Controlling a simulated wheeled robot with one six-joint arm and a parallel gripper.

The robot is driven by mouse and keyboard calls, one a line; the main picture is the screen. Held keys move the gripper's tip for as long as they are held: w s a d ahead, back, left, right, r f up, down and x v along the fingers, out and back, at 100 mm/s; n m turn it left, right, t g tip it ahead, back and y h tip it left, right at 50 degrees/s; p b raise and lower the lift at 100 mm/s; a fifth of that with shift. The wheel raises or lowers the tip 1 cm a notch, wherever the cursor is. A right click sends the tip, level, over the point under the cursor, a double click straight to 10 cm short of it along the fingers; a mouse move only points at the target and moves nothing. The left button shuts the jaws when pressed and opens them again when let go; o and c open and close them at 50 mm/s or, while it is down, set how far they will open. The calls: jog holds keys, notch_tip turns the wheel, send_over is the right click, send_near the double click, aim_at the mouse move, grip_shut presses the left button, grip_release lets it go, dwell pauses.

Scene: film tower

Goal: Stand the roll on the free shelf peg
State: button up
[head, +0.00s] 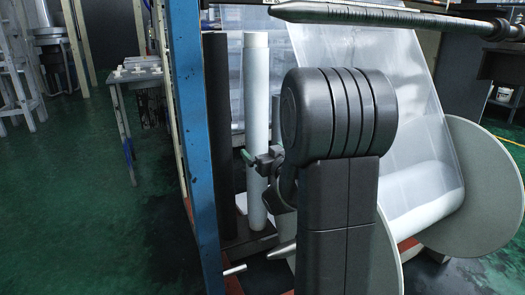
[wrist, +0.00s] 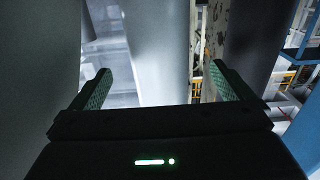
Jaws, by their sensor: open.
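A tall white roll (head: 257,110) stands upright in the head view, just right of a black roll (head: 216,130). My gripper (head: 254,163) is at the white roll's middle height, its green-padded fingers close around or beside it. In the wrist view my gripper (wrist: 160,68) is open, and the pale roll (wrist: 160,35) rises between and beyond the two fingers. I cannot tell whether the pads touch it. A short pointed grey peg (head: 282,250) shows low beside my arm. My arm hides part of the shelf, so I cannot tell which other pegs are free.
A blue post (head: 194,130) stands close on the left of the rolls. Clear film (head: 370,90) and a large grey disc (head: 485,190) fill the right side. A dark bar (head: 390,15) crosses above. The green floor (head: 70,190) at left is open; a small table (head: 137,75) stands there.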

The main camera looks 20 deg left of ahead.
jog(key=v, duration=0.8)
jog(key=shift+s+d, duration=0.25)
dwell(0.9)
jog(key=x, duration=0.4)
jog(key=shift+w+a, duration=0.1)
jog(key=shift+w, duration=0.05)
dwell(0.3)
